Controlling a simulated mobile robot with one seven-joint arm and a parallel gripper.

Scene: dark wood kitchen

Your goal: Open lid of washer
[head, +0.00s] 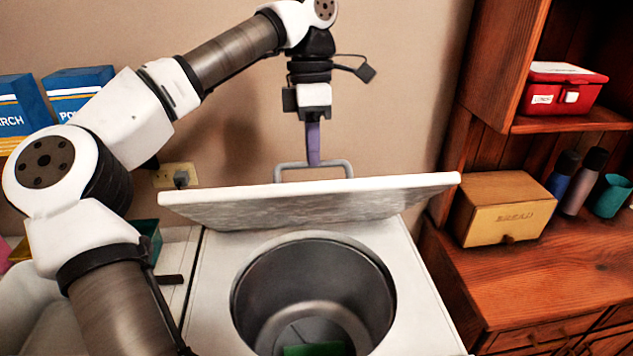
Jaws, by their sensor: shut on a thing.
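The white top-loading washer (215,270) stands in the middle of the head view. Its lid (400,193) is raised and tilted up at the back, so the round metal drum (310,280) is uncovered. A grey bar handle (348,165) sits along the lid's upper edge. My gripper (313,160) points down from above, with its purple fingers at the handle. It is shut on the handle, though the exact contact is small in this view. Something green (314,349) shows at the bottom of the drum.
A wooden counter (550,255) with a yellow bread box (503,207) and several bottles and cups stands at the right. A red lunch box (563,88) is on the shelf above. Blue boxes (75,88) are at the left. A wall outlet (190,170) is behind the lid.

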